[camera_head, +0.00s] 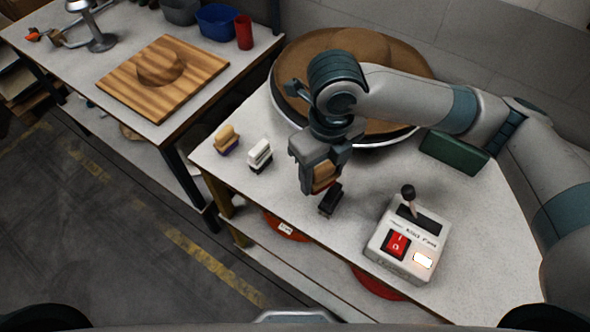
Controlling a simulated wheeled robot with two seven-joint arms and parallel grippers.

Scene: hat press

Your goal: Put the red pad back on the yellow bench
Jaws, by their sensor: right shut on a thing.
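My right gripper (318,188) hangs over the yellow bench, between the white block and the switch box. It is shut on the red pad (326,178), whose orange-brown body and a bit of red show between the fingers. Most of the pad is hidden, and I cannot tell whether it touches the top. The yellow bench (315,240) has a pale speckled top and yellow legs. My left gripper is not in view.
A yellow block with a purple base (227,139) and a white block with a black base (260,155) stand to the left. A switch box with a lever (408,240) stands front right. A large round brown form (400,60) and a green box (454,152) are behind.

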